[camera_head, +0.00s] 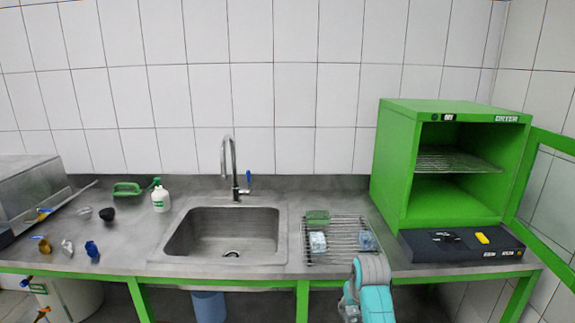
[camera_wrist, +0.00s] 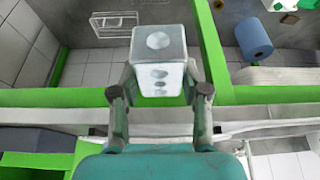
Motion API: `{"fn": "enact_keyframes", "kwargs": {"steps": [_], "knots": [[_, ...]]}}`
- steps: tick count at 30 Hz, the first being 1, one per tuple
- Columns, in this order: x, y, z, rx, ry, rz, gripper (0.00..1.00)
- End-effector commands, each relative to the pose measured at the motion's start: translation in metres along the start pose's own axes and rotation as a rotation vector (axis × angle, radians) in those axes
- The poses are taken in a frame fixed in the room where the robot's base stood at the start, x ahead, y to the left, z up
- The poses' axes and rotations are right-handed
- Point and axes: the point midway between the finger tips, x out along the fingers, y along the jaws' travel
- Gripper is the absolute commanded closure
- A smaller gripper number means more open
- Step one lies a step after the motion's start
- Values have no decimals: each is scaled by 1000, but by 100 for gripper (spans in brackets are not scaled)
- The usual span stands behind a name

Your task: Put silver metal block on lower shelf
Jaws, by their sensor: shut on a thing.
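The silver metal block (camera_wrist: 158,62) is a light grey box with round holes in its faces. It is held between the two fingers of my gripper (camera_wrist: 160,100) in the wrist view. In the head view my gripper (camera_head: 349,308) is at the bottom, in front of the counter's front edge, partly hidden by my teal arm; the block is hard to make out there. The green dryer (camera_head: 400,160) stands at the right with its door open. It has a wire shelf (camera_head: 455,163) and an empty green floor (camera_head: 450,200) below that.
A wire rack (camera_head: 337,228) on the counter holds several small things. A dark box (camera_head: 460,245) sits before the dryer, and the open door (camera_head: 550,200) juts out right. The sink (camera_head: 225,235) is left of the rack. A blue cylinder (camera_head: 208,306) stands below the counter.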

Motion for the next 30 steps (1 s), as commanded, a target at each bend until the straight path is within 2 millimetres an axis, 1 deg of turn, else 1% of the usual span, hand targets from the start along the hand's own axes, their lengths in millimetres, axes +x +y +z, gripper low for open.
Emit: {"fn": "enact_keyframes", "kwargs": {"steps": [1,5,9,11,15,21,24,27,30], "knots": [[13,-1,19,2,-3,1,100],[40,-2,60,9,-4,3,100],[65,-3,105,16,-3,6,100],[74,-3,125,18,-3,8,100],[92,-4,172,23,-3,11,100],[109,-6,236,31,-1,15,100],[114,-7,260,34,0,16,100],[116,-8,278,36,0,17,100],[117,-8,288,37,3,18,100]]}}
